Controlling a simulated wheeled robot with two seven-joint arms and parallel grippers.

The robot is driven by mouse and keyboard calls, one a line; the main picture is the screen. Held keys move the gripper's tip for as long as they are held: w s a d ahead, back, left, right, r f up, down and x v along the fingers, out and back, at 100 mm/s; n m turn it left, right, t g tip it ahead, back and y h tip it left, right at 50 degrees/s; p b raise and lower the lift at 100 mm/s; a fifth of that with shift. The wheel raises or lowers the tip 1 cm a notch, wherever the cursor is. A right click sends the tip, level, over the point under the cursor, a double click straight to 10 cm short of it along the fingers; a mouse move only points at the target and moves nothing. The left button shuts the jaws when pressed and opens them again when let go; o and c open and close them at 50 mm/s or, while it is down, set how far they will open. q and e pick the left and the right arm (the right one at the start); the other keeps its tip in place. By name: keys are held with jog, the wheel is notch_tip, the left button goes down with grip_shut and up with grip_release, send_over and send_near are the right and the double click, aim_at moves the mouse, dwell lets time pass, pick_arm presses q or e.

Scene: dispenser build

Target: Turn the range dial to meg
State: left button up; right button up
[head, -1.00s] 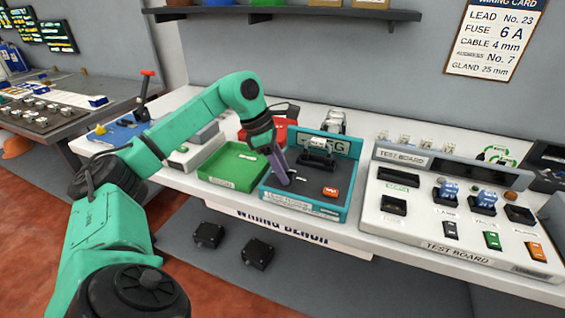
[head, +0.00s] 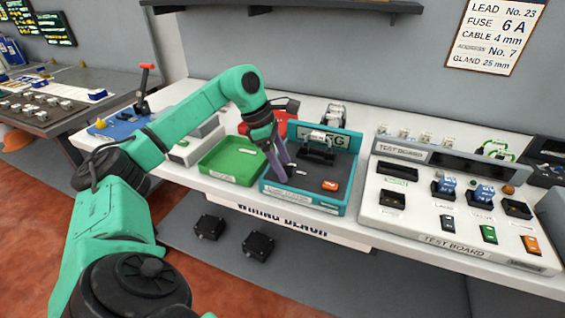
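A teal tester station (head: 342,186) with a dark top stands mid-bench, its upright back panel partly hidden. A black clamp-like fixture (head: 318,152) and an orange switch (head: 330,185) sit on it. My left gripper (head: 287,172) points down over the left part of this dark top. Its two purple-grey fingers show slightly apart, with nothing visible between them. I cannot make out the range dial or its marks; the fingers cover part of the top there. Whether the tips touch anything is unclear. My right gripper is not in view.
A green tray (head: 232,178) stands left of the station, close under my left arm. A white test board (head: 440,235) with switches and blue parts stands to the right. A red object (head: 291,124) is behind the gripper. A shelf (head: 280,8) hangs above.

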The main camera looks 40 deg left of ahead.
pick_arm(q)
jog(key=shift+r, duration=0.1)
jog(key=p+v, duration=0.3)
jog(key=v, duration=1.1)
jog(key=shift+a, duration=0.15)
jog(key=shift+s, duration=0.1)
